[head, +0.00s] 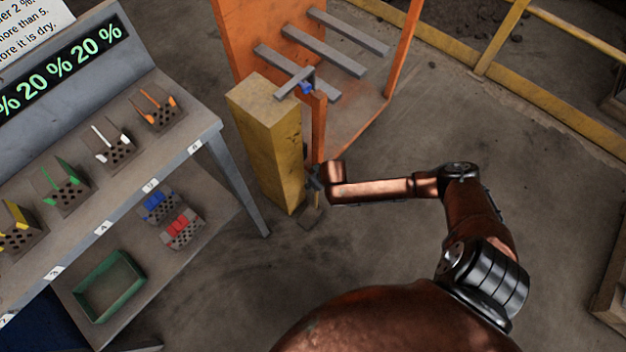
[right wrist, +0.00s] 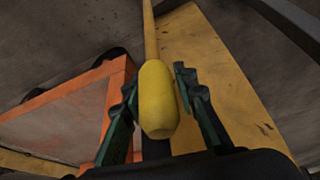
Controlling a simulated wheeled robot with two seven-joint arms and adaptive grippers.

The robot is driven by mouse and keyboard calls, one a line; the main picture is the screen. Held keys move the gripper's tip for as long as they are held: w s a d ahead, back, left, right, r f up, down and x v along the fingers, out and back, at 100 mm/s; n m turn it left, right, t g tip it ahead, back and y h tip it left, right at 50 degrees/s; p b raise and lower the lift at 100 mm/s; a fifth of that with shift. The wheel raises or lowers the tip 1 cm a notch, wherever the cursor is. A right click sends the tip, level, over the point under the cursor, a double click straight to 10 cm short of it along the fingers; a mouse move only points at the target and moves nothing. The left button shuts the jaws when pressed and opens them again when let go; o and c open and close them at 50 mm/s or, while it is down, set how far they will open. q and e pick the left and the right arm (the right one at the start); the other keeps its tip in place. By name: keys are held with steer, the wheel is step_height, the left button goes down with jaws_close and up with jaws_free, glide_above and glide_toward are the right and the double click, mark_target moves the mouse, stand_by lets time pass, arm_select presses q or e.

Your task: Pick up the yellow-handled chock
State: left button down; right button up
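The chock (head: 311,216) is a small dark block on the floor at the foot of the yellow post. Its thin stick rises toward my right gripper (head: 314,183), which hides the top of it in the head view. In the right wrist view the yellow handle (right wrist: 158,100) sits between the two dark green fingers of my right gripper (right wrist: 158,88). The fingers stand apart on either side of it, with a visible gap at the right finger; contact at the left finger is unclear. My left gripper is not in view.
A yellow post (head: 273,140) stands close to the left of my right gripper. An orange frame (head: 360,140) with grey bars is just behind. A grey workbench (head: 190,110) holding bricks is at left. Open concrete floor (head: 530,150) lies to the right.

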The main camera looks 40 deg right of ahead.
jaws_close()
stand_by(0.5)
steer(key=shift+w, duration=0.1)
